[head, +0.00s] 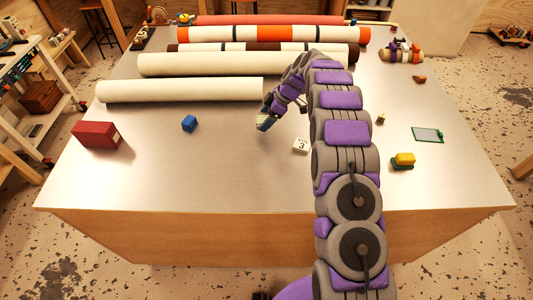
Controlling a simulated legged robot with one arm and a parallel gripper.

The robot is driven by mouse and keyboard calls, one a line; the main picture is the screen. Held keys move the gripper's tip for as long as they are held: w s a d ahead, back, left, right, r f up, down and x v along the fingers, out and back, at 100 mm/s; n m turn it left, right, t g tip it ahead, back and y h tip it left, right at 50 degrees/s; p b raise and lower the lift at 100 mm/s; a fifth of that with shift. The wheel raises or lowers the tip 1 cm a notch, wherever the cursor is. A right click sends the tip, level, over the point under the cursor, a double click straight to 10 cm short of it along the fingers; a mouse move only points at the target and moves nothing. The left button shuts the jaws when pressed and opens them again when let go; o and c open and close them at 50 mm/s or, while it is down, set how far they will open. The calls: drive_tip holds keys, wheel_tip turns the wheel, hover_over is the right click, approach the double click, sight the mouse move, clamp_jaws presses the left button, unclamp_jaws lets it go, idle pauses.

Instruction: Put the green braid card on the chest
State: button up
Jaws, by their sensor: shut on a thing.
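My gripper (271,110) is over the middle of the table, pointing down and left. It is shut on a small flat thing (263,123) with green and pale parts, which looks like the green braid card; the gripper hides part of it. I cannot tell whether its lower edge touches the table. A brown chest-like box (40,97) also sits on the shelf unit off the table's left side.
Long pale rolls (180,90) and coloured rolls lie across the back.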

drive_tip(key=b, duration=0.2)
hover_over(251, 164)
drive_tip(key=d, duration=0.2)
drive_tip(key=shift+w+d+f, duration=0.2)
drive_tip(key=shift+w+f, duration=0.15)
drive_tip(key=shift+f, duration=0.35)
drive_tip(key=shift+s+a, duration=0.2)
drive_tip(key=shift+s, duration=0.05)
drive_tip(key=shift+s+a+f, duration=0.1)
drive_tip(key=shift+s+f, duration=0.05)
drive_tip(key=shift+f, duration=1.6)
drive_tip(key=shift+f+b, duration=0.1)
drive_tip(key=shift+b, duration=0.2)
drive_tip(key=o, duration=0.9)
